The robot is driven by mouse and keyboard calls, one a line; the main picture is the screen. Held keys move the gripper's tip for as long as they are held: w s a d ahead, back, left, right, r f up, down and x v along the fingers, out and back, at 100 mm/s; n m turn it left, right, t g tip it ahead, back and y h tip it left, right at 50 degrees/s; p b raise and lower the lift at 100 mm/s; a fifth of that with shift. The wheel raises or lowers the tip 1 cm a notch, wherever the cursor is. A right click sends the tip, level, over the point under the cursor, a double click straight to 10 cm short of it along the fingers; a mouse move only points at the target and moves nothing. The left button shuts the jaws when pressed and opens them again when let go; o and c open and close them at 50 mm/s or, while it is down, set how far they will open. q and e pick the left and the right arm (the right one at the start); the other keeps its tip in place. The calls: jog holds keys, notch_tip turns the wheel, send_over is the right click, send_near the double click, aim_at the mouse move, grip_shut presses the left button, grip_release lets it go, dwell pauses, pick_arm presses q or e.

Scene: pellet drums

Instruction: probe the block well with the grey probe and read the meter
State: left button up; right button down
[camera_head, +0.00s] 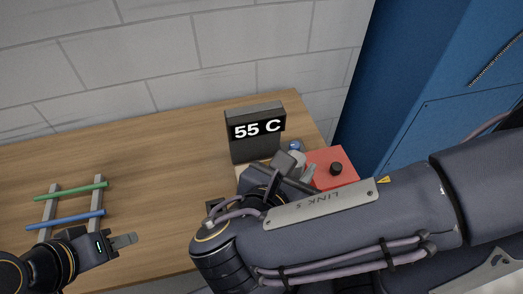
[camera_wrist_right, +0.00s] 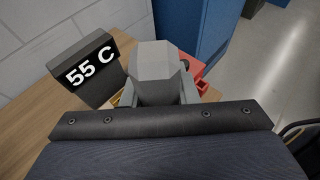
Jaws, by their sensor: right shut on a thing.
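The dark meter (camera_head: 256,146) stands upright at the back of the table and reads "55 C"; the right wrist view also shows this meter (camera_wrist_right: 85,75). My right gripper (camera_head: 285,172) is in front of the meter, shut on a grey piece that looks like the grey probe (camera_wrist_right: 152,62). The probe's lower end is hidden, so I cannot tell whether it is inside a well. A red block (camera_head: 322,158) with a round black top piece sits just right of the gripper. My left gripper (camera_head: 122,241) is low at the left, away from the meter; its finger gap cannot be made out.
A rack with a green rod (camera_head: 72,191) and a blue rod (camera_head: 66,220) lies on the left of the wooden table (camera_head: 150,160). A small blue round thing (camera_head: 296,146) is behind my right gripper. A blue cabinet (camera_head: 415,90) stands right. The middle-left tabletop is clear.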

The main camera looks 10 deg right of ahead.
jog(key=shift+s, duration=0.15)
jog(key=shift+r+p, duration=0.2)
jog(key=shift+p, duration=0.3)
jog(key=w+f, duration=0.3)
jog(key=w, duration=1.2)
jog(key=shift+a+p, duration=0.3)
jog(key=shift+w+p, duration=0.1)
jog(key=shift+p, duration=0.25)
dwell(0.5)
jog(key=shift+f, duration=0.15)
jog(key=shift+f+b, duration=1.65)
jog(key=shift+f, duration=0.45)
jog(key=shift+r, duration=0.15)
